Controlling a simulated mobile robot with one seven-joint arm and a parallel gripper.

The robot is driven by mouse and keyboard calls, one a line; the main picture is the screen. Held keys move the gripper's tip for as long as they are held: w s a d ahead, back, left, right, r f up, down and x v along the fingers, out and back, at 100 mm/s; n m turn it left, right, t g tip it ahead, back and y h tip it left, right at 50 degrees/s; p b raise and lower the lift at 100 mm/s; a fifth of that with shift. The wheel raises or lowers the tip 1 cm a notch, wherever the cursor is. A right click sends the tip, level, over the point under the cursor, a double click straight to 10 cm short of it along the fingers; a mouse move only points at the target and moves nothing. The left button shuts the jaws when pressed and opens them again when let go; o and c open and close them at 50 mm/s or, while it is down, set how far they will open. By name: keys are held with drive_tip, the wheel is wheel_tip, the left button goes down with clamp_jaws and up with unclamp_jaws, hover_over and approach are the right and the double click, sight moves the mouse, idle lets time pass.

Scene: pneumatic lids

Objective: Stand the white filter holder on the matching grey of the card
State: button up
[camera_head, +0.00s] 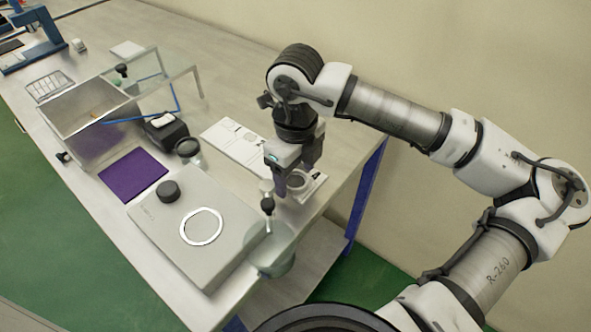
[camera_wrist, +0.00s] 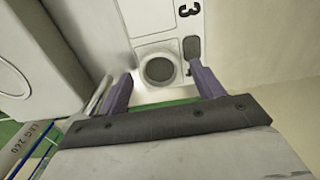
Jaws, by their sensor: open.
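A white card (camera_head: 228,137) with print lies on the table and runs under my gripper; the wrist view shows it (camera_wrist: 150,18) with a printed 3 and a dark grey swatch (camera_wrist: 191,48). A round piece with a pale rim and a grey centre, which looks like the filter holder (camera_wrist: 158,70), is at the card's near end. It also shows in the head view (camera_head: 297,182). I cannot tell whether it covers a grey patch. My gripper (camera_head: 293,180) is open just above it, its fingers (camera_wrist: 161,85) apart on either side, with nothing visibly held.
A grey device (camera_head: 165,235) with a white ring and black knob stands left of my gripper. A glass vessel (camera_head: 272,255) with a black-knobbed lid is close by, near the table edge. A dark-rimmed jar (camera_head: 188,148), purple mat (camera_head: 133,174) and clear-lidded box (camera_head: 95,140) are farther left.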

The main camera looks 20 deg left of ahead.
sight(296, 182)
wheel_tip(296, 182, up, 12)
drive_tip(key=b, duration=0.1)
drive_tip(key=shift+f, duration=0.15)
idle(0.5)
